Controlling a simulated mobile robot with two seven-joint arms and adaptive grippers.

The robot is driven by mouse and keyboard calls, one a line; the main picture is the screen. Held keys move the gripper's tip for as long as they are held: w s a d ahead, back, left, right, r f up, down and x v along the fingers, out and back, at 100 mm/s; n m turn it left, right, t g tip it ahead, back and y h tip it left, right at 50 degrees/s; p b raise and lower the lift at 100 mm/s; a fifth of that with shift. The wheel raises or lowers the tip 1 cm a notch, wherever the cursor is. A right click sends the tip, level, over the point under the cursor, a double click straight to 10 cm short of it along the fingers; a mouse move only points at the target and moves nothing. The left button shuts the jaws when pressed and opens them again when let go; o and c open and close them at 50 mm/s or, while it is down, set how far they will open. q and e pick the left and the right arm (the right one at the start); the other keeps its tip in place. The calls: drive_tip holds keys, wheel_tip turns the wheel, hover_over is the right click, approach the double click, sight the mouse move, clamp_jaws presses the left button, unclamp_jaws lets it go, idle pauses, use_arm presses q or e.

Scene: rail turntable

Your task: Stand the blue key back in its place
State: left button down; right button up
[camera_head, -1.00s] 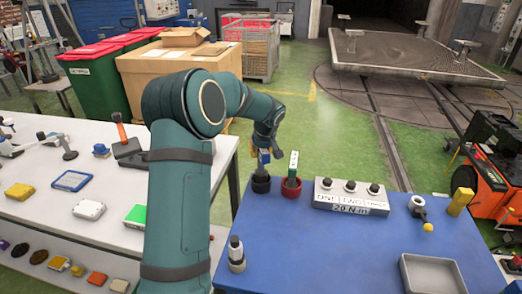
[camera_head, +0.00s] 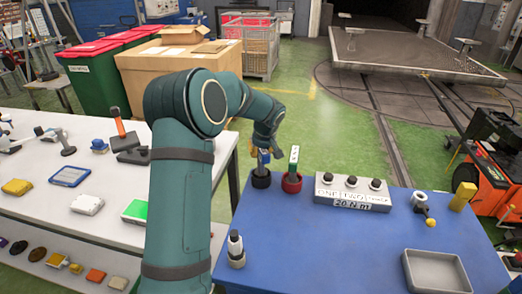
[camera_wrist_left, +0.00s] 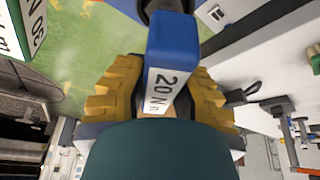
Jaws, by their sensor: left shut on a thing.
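The blue key (camera_head: 263,157) is upright at the back left of the blue table, at the black cup (camera_head: 261,179). Its lower end meets the cup's mouth; how deep it sits I cannot tell. My left gripper (camera_head: 254,147) is shut on the key. In the left wrist view the blue key (camera_wrist_left: 173,45) shows a white "20 N m" label between the yellow fingers (camera_wrist_left: 165,95), and its far end meets a black part. A green key (camera_head: 294,158) stands in the red cup (camera_head: 292,183) just right. My right gripper is not in view.
A grey box (camera_head: 352,192) with black knobs and a "20 N m" label stands right of the cups. A grey tray (camera_head: 434,271) lies at the front right. The middle of the blue table (camera_head: 320,245) is clear. A white table (camera_head: 45,215) is at left.

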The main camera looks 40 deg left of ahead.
use_arm(q)
drive_tip(key=shift+f+b, duration=0.55)
drive_tip(key=shift+f, duration=0.1)
drive_tip(key=c, duration=0.8)
unclamp_jaws()
drive_tip(key=v, duration=1.2)
